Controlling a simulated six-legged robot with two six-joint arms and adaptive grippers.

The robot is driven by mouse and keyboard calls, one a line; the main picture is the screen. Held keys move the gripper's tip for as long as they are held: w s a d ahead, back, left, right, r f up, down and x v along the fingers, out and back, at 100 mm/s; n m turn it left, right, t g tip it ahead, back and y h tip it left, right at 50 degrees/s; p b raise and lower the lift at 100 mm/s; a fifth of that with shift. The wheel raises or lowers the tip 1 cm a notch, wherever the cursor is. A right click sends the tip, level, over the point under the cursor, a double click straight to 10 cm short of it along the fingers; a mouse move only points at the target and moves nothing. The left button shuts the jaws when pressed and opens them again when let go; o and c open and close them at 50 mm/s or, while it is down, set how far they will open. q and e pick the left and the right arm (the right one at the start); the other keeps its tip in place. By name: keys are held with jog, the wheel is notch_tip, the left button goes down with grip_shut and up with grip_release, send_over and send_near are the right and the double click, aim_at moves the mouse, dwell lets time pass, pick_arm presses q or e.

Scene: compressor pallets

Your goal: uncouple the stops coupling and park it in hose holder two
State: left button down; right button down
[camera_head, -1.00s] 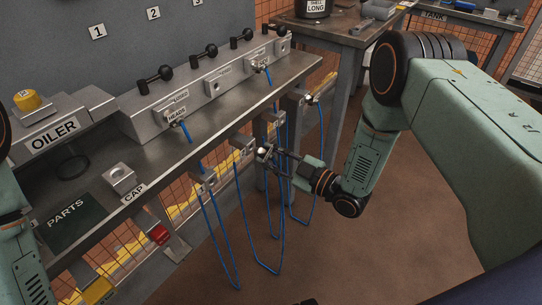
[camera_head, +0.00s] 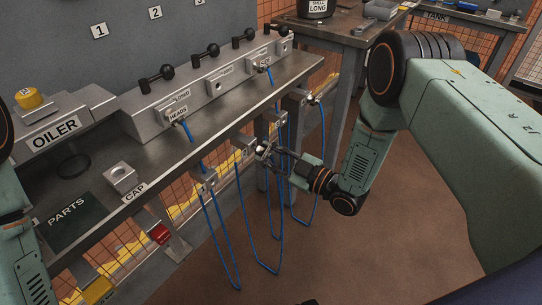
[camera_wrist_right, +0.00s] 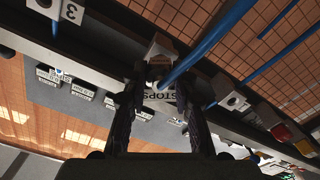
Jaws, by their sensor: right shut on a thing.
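My right gripper (camera_head: 266,152) reaches in from the right to the row of hose holders under the bench's front edge. In the right wrist view the gripper (camera_wrist_right: 155,90) is shut on the stops coupling (camera_wrist_right: 157,84). A blue hose (camera_wrist_right: 200,46) runs from it, and a plate reading STOPS shows just below the fingertips. The coupling is right in front of a holder block (camera_wrist_right: 160,46); I cannot tell if it is seated. A holder numbered 3 (camera_wrist_right: 71,12) is to its left. My left gripper is out of view; only its arm shows.
The manifold (camera_head: 150,120) on the bench has hoses at its HEADS port and far port; the middle port (camera_head: 217,86) is bare. Blue hoses (camera_head: 272,270) hang in loops under the holders. A second table stands behind. The floor to the right is clear.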

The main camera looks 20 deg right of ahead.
jog(key=shift+b+x, duration=0.35)
jog(key=shift+x, duration=0.45)
jog(key=c, duration=1)
grip_release()
jog(key=v, duration=1.2)
